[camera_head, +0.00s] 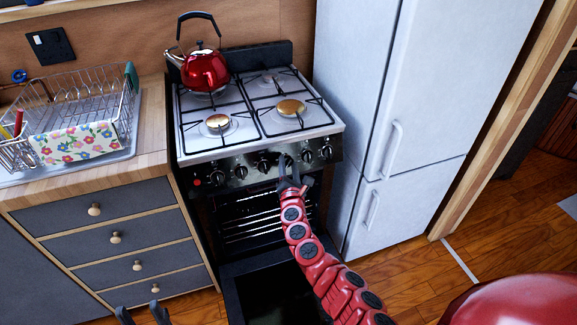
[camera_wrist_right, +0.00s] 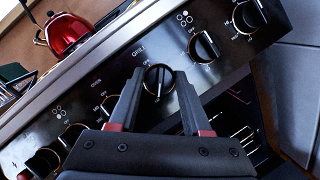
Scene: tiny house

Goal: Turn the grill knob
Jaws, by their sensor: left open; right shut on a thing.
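The grill knob (camera_wrist_right: 158,80) is a round black knob with a light pointer line, below the printed word GRILL on the stove's black front panel. My right gripper (camera_wrist_right: 160,76) has its two fingers on either side of the knob and is shut on it. In the head view, my right gripper (camera_head: 289,168) reaches the front panel (camera_head: 228,168) right of its middle and largely hides the grill knob there. My left gripper (camera_head: 142,314) is open and empty at the bottom edge of the head view, in front of the drawers, away from the stove.
Other knobs flank the grill knob. The oven door (camera_head: 268,290) hangs open below the panel, beneath my right arm. A red kettle (camera_head: 205,70) stands on the back left burner. A white fridge (camera_head: 400,120) is close on the right, drawers (camera_head: 115,238) on the left.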

